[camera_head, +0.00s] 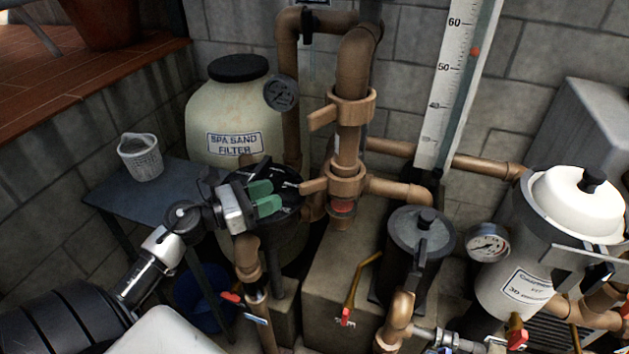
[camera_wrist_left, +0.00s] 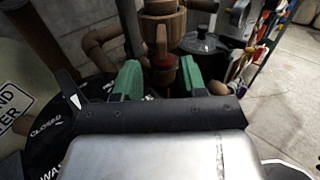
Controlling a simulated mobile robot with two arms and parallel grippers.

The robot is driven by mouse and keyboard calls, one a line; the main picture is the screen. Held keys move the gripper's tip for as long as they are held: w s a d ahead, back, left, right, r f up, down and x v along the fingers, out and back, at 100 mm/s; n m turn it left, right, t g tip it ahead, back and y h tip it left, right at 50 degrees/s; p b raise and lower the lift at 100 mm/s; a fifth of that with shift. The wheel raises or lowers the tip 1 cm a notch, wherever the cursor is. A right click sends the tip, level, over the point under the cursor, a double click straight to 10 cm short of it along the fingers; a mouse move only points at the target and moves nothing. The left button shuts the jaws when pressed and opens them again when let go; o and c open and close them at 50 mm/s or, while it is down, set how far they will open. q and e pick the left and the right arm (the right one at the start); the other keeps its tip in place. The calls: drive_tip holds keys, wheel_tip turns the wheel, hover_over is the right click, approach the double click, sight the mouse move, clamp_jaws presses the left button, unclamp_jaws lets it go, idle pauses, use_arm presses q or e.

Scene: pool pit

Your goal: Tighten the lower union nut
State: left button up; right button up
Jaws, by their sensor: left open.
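The lower union nut (camera_head: 347,182) is a brown ring with a lug sticking out to the left, on the vertical brown pipe. A red part shows just below it. A similar upper union nut (camera_head: 352,106), also with a left-pointing lug, sits higher on this pipe. My left gripper (camera_head: 268,197) is open and empty, its green fingers pointing right towards the lower nut's lug, with a gap between. In the left wrist view the two green fingers (camera_wrist_left: 161,80) stand apart, and the brown pipe fittings show beyond them. My right gripper is not in view.
A sand filter tank (camera_head: 205,115) with a black valve top stands behind my left gripper. A dark lidded pot (camera_head: 420,235) stands right of the nuts, and a white-lidded filter (camera_head: 575,205) farther right.

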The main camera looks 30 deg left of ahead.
sight(327, 178)
use_arm(q)
drive_tip(key=p+x, duration=0.3)
drive_tip(key=x, duration=0.6)
drive_tip(key=shift+w+d, duration=0.2)
drive_tip(key=shift+w+d+f, duration=0.15)
drive_tip(key=shift+w+d, duration=0.2)
drive_tip(key=shift+w, duration=0.2)
clamp_jaws()
